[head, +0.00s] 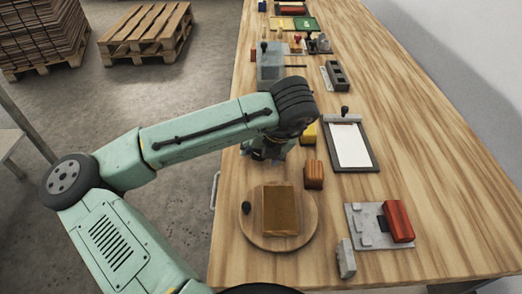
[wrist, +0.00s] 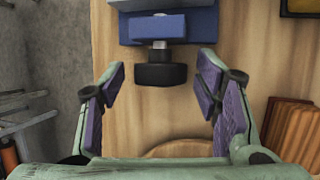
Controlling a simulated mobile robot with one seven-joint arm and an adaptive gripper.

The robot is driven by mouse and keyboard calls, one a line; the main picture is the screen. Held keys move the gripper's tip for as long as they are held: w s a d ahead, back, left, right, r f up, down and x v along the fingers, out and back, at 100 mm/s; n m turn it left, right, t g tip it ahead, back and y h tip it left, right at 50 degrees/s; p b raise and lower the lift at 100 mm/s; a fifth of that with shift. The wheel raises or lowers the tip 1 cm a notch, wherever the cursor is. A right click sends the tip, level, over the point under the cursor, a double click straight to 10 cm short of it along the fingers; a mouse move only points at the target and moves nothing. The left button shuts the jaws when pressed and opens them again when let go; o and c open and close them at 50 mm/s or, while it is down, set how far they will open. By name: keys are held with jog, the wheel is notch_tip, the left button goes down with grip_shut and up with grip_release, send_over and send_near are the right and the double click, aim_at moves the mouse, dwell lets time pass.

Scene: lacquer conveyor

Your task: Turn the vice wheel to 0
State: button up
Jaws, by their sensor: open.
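A blue vice (wrist: 175,28) is at the top of the wrist view, on the wooden table. Its wheel (wrist: 160,75) is a dark, blocky knob on a short metal shaft on the near side of the vice. I cannot make out any number or mark on it. My gripper (wrist: 160,82) is open, with one purple-padded finger on each side of the wheel and a clear gap to both. In the head view my gripper (head: 264,151) is low over the table's left part, and my arm hides most of the vice and its wheel there.
A round wooden board (head: 256,234) with a brown block (head: 280,210) lies nearer on the table (head: 440,180). A ribbed wooden block (head: 314,175), a yellow object (head: 308,134) and a clipboard (head: 369,160) are to the right. A grey machine (head: 270,70) stands beyond.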

jog(key=c, duration=1.1)
jog(key=shift+c, duration=0.2)
jog(key=h, duration=0.1)
jog(key=h+b, duration=0.1)
jog(key=h, duration=0.1)
jog(key=n+h+b, duration=0.1)
jog(key=shift+a+f+h, duration=0.15)
jog(key=shift+a+h, duration=0.15)
jog(key=shift+h, duration=0.1)
jog(key=shift+a+n+h+b, duration=0.15)
jog(key=shift+n+h+b, duration=0.15)
jog(key=shift+h+b, duration=1)
jog(key=o, duration=1.1)
jog(key=shift+o, duration=0.2)
